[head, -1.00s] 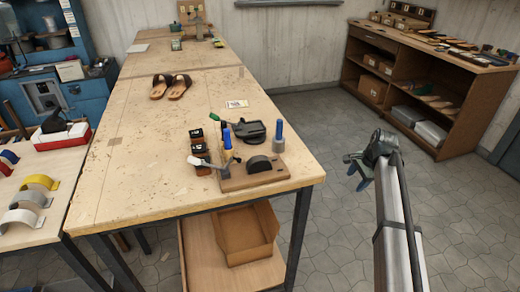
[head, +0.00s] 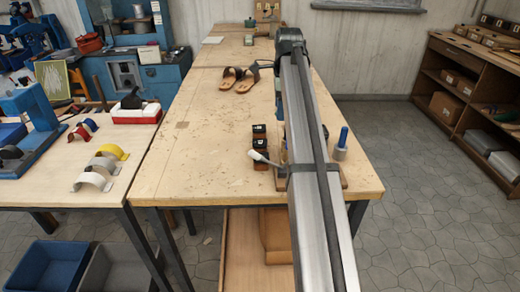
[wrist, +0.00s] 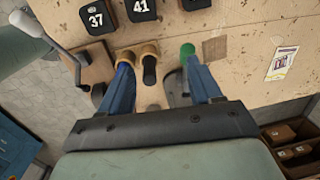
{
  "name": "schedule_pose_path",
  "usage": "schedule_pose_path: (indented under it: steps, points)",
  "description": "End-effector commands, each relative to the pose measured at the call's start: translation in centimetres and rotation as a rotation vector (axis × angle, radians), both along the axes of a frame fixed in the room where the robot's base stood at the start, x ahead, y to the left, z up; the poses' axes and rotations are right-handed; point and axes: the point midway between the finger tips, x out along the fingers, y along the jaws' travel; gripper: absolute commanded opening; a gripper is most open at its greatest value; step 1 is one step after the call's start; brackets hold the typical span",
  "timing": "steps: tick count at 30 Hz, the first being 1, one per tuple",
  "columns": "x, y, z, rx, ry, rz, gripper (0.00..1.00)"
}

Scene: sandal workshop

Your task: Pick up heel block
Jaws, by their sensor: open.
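Several black blocks with white size numbers, rounded at one end, stand in a row; these look like the heel blocks. In the wrist view one reads 37 (wrist: 95,17) and another 41 (wrist: 141,9); a third is cut by the top edge. The same row of blocks (head: 259,142) shows on the bench left of my arm in the head view. My gripper (wrist: 157,66) is open, its two blue fingers apart over the bench tools. Two tan pieces with a dark part show between the fingers; I cannot tell what they are.
A brown board (wrist: 92,68) with a white-handled lever (head: 262,158) is near the blocks. A blue upright tool (head: 341,143) stands at the right. Sandals (head: 240,78) and a card (wrist: 282,63) lie farther back.

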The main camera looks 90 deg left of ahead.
Motion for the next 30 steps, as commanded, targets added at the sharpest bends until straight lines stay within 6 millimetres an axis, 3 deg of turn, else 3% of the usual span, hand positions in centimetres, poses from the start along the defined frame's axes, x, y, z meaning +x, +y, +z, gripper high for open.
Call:
schedule_pose_path:
  steps: [1,3,9,14,25,30]
  points:
    - [-2.0,0.1,0.0,-0.023,-0.010,-0.001,0.64]
    - [-3.8,-0.1,0.0,-0.048,-0.025,-0.010,0.64]
    - [-6.4,-0.6,-0.2,-0.086,-0.047,-0.024,0.64]
    - [-6.6,-0.7,-1.1,-0.090,-0.049,-0.026,0.64]
    - [-6.5,-0.7,-6.9,-0.090,-0.048,-0.025,0.64]
    - [-6.5,-0.7,-8.6,-0.088,-0.047,-0.024,0.64]
